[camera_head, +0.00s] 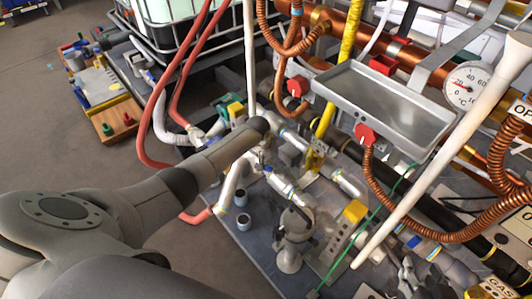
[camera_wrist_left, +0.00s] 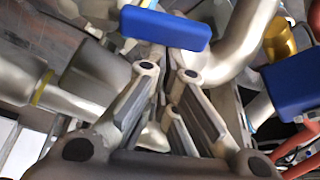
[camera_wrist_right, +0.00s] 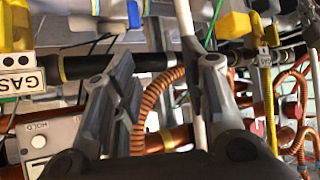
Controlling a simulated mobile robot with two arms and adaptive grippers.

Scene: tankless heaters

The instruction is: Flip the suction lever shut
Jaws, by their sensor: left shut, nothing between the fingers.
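In the left wrist view a blue lever handle (camera_wrist_left: 165,28) lies just beyond my left gripper (camera_wrist_left: 168,72), across the line of its fingertips. The fingers are shut and empty; whether they touch the handle I cannot tell. A second blue handle (camera_wrist_left: 292,88) is at the right of that view. I cannot tell from a label which one is the suction lever. In the head view my left arm reaches in to the pipework, and its gripper is mostly hidden behind the wrist. My right gripper (camera_wrist_right: 160,75) is open and empty, with a white pipe and a copper coil beyond it.
Pipes and hoses crowd the place. A metal tray (camera_head: 385,105), a dial gauge (camera_head: 468,86) and a long white pipe (camera_head: 445,165) stand at the right. A grey pump-like fitting (camera_head: 293,240) stands at front centre. Open floor (camera_head: 50,150) lies at the left.

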